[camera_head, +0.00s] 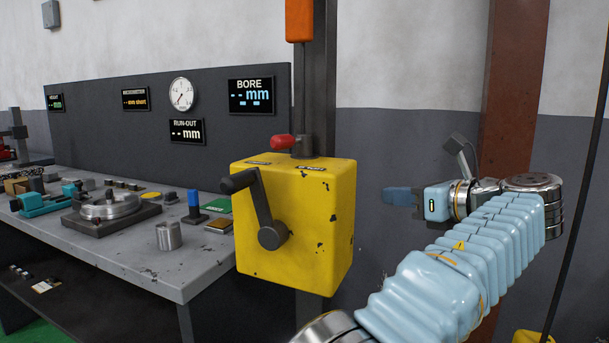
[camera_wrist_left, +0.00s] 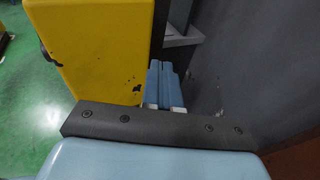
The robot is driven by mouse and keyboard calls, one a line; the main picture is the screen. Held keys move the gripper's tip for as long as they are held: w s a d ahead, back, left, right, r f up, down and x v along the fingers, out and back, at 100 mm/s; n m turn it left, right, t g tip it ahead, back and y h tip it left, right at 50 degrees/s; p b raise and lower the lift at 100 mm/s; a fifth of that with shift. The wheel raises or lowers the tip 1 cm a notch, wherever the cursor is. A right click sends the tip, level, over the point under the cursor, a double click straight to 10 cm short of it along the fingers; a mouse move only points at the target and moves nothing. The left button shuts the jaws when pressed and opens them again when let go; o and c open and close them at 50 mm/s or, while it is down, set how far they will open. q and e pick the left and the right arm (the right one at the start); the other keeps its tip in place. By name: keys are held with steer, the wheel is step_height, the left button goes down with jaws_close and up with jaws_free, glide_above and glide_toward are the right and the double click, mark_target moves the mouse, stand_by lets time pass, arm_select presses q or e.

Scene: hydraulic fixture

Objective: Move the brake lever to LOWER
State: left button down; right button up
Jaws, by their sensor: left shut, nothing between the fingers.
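A yellow box (camera_head: 315,225) is mounted on a dark upright post. A short lever with a red knob (camera_head: 283,142) is on its top, the knob pointing left; I take this as the brake lever. Two small dark labels lie on the box top, their words too small to read surely. A black crank handle (camera_head: 258,205) is on the box's front face. My left gripper (camera_head: 388,195) is shut and empty, right of the box and apart from it, fingers pointing left. In the left wrist view its blue fingers (camera_wrist_left: 161,82) are together beside the yellow box (camera_wrist_left: 95,45). The red knob is hidden there.
A grey workbench (camera_head: 165,268) with gauges and blocks stands left of the box. The dark post (camera_head: 315,90) rises behind the box, with an orange block (camera_head: 299,20) above. A rust-brown column (camera_head: 512,90) stands behind my arm. A black cable (camera_head: 572,200) hangs at right.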

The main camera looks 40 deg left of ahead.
arm_select(q)
steer(key=s+r+n+g+y, duration=0.1)
steer(key=s+r+n+g, duration=0.2)
steer(key=s+r, duration=0.7)
steer(key=b, duration=0.2)
glide_toward(288, 142)
steer(key=shift+a+f, duration=0.4)
steer(key=shift+a, duration=0.2)
steer(key=shift+a+f, duration=0.4)
steer(key=shift+a, duration=0.2)
steer(key=shift+w+a+r, duration=0.1)
steer(key=shift+a+r, duration=0.05)
steer(key=shift+a, duration=0.45)
steer(key=shift+w+a+r, duration=0.1)
steer(key=shift+a+r, duration=0.05)
steer(key=shift+a, duration=0.5)
steer(key=shift+a+r+p, duration=0.15)
steer(key=shift+a+p, duration=0.15)
steer(key=shift+a, duration=0.5)
steer(key=shift+w, duration=0.1)
